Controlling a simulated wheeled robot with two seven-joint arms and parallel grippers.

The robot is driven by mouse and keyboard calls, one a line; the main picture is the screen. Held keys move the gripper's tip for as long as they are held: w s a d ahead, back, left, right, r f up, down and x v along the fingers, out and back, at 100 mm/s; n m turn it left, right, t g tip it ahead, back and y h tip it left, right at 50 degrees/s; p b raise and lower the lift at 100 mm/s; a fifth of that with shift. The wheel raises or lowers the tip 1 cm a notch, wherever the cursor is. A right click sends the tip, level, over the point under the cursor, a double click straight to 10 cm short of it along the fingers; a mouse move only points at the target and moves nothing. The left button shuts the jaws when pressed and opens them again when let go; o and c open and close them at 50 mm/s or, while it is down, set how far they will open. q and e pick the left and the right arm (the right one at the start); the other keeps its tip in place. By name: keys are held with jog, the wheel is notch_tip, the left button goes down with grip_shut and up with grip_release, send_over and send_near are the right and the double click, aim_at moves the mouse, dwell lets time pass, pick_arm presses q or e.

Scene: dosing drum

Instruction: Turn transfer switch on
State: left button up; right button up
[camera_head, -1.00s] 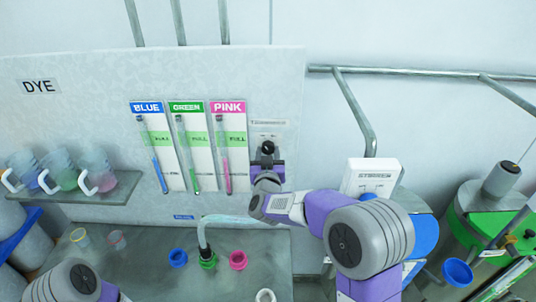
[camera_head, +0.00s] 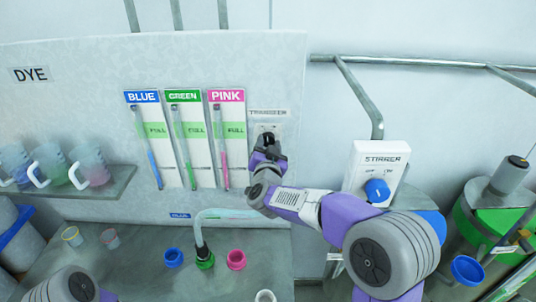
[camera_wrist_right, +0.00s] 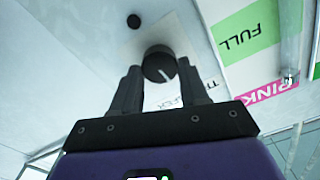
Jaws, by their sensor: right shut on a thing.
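The transfer switch has a pale plate (camera_head: 268,128) on the board, right of the pink dye tube, under a label reading "TRANSFER". Its dark round knob (camera_wrist_right: 158,65) shows in the right wrist view, with a white mark toward the lower right of that picture. My right gripper (camera_head: 268,142) is at the switch, with its fingers on either side of the knob, shut on it. In the head view the gripper mostly hides the knob. Of my left arm only a part shows at the bottom left, and its gripper is out of view.
Blue (camera_head: 152,140), green (camera_head: 187,140) and pink (camera_head: 228,140) dye tubes hang left of the switch. A stirrer box (camera_head: 374,168) with a blue knob stands at the right. Jugs (camera_head: 90,166) stand on a left shelf. A hose ends at a green ring on the bench.

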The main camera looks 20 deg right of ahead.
jog(key=m+b, duration=0.3)
jog(key=m, duration=0.1)
jog(key=shift+f+b, duration=0.15)
jog(key=shift+b, duration=0.25)
jog(key=shift+m+b, duration=0.95)
jog(key=shift+m, duration=0.55)
jog(key=o, duration=1.1)
jog(key=shift+s, duration=0.1)
jog(key=shift+c, duration=0.2)
jog(key=v, duration=0.7)
jog(key=shift+s+b, duration=0.25)
jog(key=shift+b, duration=0.1)
